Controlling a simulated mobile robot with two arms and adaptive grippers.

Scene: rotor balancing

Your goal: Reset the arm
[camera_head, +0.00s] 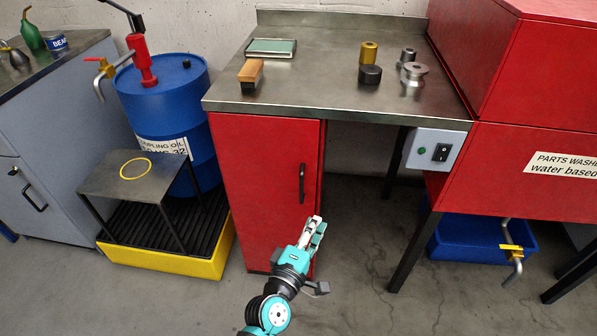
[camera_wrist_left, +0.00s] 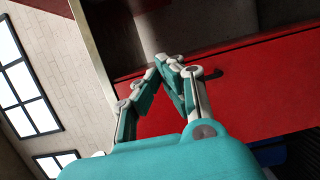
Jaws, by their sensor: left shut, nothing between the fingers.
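My left arm comes up from the bottom middle of the head view. Its teal and white left gripper (camera_head: 317,222) is shut and empty, in front of the lower part of the red cabinet door (camera_head: 262,190), below the door's black handle (camera_head: 302,184). In the left wrist view the fingertips (camera_wrist_left: 169,60) meet at the tips with nothing between them, and the red cabinet front (camera_wrist_left: 255,85) lies beyond. From these views I cannot tell whether the gripper touches the door. My right gripper is in neither view.
The steel bench top (camera_head: 330,75) holds a green-topped tray (camera_head: 270,48), a wooden brush (camera_head: 250,75) and several metal parts. A blue drum (camera_head: 165,105) stands left on a yellow spill pallet (camera_head: 165,262). A red parts washer (camera_head: 520,170) is at right. The floor in front is free.

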